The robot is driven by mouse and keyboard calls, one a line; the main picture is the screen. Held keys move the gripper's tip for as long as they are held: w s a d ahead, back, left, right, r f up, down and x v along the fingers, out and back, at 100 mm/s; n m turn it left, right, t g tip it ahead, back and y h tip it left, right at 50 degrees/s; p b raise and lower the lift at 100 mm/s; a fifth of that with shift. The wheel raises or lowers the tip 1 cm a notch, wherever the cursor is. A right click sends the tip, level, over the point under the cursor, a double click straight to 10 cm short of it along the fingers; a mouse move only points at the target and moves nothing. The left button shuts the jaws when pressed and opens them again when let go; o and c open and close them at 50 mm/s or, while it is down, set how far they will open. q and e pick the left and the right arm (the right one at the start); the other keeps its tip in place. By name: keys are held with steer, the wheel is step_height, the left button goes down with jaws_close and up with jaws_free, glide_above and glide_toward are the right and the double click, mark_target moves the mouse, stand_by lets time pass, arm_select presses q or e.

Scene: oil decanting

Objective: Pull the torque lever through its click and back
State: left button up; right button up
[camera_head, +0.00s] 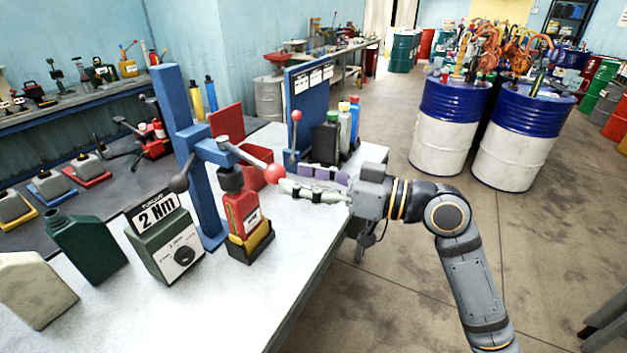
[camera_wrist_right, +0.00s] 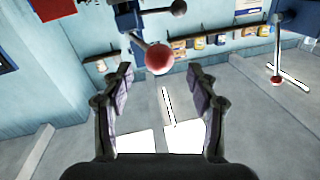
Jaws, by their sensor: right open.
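The torque lever ends in a red ball knob (camera_head: 274,173) and reaches right from the blue torque stand (camera_head: 190,150). A dark ball (camera_head: 180,184) is on the lever's other end. Below the lever a red bottle (camera_head: 242,212) stands upright in a yellow and black holder (camera_head: 250,243). My right gripper (camera_head: 285,187) has its fingertips close to the knob, from the right. In the right wrist view, the gripper (camera_wrist_right: 160,80) is open, and the red knob (camera_wrist_right: 159,58) shows just beyond and between its fingertips. I cannot tell whether they touch. My left gripper is not in view.
A green torque box (camera_head: 165,240) reading 2 Nm stands left of the stand. A dark green can (camera_head: 85,245) and a beige can (camera_head: 35,288) are farther left. Bottles (camera_head: 327,140) and a blue panel (camera_head: 305,105) stand behind. The white bench's front right is clear.

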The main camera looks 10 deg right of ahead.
steer(key=shift+v, duration=0.95)
